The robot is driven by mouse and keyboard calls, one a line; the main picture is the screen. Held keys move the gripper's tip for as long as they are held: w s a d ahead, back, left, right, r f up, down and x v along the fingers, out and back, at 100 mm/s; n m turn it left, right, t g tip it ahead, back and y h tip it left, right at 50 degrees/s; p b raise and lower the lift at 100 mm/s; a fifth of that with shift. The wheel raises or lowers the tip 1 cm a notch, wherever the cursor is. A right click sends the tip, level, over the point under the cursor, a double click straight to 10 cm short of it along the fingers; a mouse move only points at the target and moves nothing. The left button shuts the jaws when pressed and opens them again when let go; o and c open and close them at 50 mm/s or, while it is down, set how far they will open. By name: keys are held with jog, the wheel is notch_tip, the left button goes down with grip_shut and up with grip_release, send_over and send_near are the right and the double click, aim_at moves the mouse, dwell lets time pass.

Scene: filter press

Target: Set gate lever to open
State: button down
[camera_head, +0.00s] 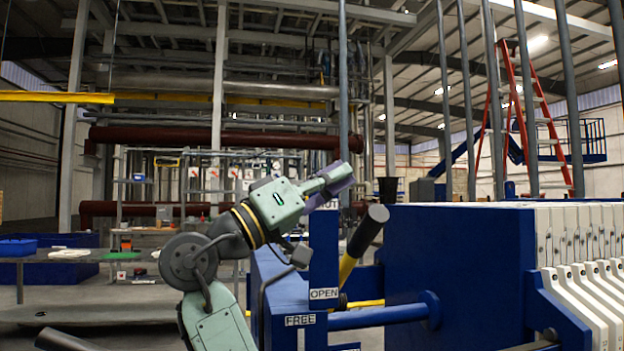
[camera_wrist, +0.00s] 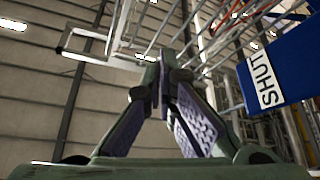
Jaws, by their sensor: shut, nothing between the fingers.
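The gate lever has a yellow shaft (camera_head: 346,270) and a thick black grip (camera_head: 368,229). It leans up and to the right in the head view, beside the OPEN label (camera_head: 323,294) on a blue post. Its lower end is hidden behind the blue parts. My gripper (camera_head: 345,174) is above and left of the grip, near the top of the post, apart from the lever in the picture. In the wrist view its fingertips (camera_wrist: 166,76) meet with nothing between them. The lever does not show there. The SHUT label (camera_wrist: 266,80) is at right, on a blue plate (camera_wrist: 285,68).
A FREE label (camera_head: 300,320) sits lower left of OPEN. The blue press body (camera_head: 450,255) and white filter plates (camera_head: 570,235) fill the right side. A blue horizontal bar (camera_head: 380,316) runs below the lever. A table (camera_head: 75,257) stands far left.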

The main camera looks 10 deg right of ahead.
jog(key=d+f, duration=0.1)
jog(key=s+d+f+p, duration=0.1)
jog(key=shift+d+f, duration=0.3)
jog(key=shift+d, duration=0.1)
dwell(0.3)
